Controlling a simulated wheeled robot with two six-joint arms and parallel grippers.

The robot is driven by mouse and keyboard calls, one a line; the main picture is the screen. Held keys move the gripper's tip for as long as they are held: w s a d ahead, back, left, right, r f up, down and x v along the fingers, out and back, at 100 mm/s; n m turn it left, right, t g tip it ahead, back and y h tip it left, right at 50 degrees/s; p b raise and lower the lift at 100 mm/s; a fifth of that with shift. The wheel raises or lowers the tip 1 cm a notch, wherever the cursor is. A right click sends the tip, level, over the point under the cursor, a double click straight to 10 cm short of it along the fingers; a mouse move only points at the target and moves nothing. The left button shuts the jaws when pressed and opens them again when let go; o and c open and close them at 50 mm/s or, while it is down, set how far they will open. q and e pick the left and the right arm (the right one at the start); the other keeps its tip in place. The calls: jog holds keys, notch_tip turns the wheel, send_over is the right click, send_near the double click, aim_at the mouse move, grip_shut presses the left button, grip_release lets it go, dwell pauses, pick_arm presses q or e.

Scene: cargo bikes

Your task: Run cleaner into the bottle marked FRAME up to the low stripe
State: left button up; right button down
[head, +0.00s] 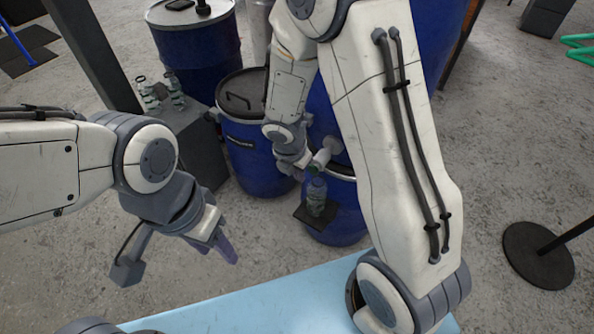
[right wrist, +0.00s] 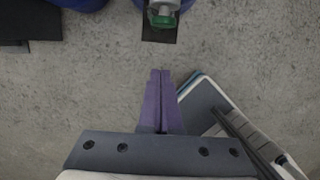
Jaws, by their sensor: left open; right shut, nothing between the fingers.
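A clear, greenish bottle (head: 316,195) stands upright on a small black shelf (head: 314,218) in front of a blue drum. Its label is too small to read, and I cannot tell the liquid level. A pale tap (head: 323,157) sticks out of the drum just above the bottle. In the right wrist view the bottle (right wrist: 163,20) shows green below the tap at the top edge. My right gripper (head: 303,162) is shut and empty, close beside the tap; I cannot tell whether it touches. It also shows in the right wrist view (right wrist: 160,74). My left gripper (head: 228,248) is open and empty over the floor.
Lidded blue drums (head: 255,160) stand behind and left of the bottle. A grey block (head: 196,145) with several small bottles (head: 160,92) on it stands at left. A round black stand base (head: 538,255) is at right. The concrete floor between is clear.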

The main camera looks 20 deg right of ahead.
aim_at(309, 170)
pick_arm(q)
jog(key=shift+f, duration=0.25)
pick_arm(e)
jog(key=shift+w+d+f, duration=0.75)
jog(key=shift+d+f, duration=0.1)
jog(key=shift+d, duration=0.15)
jog(key=shift+w+d+f, duration=0.75)
jog(key=shift+d+f, duration=0.05)
jog(key=shift+d, duration=0.15)
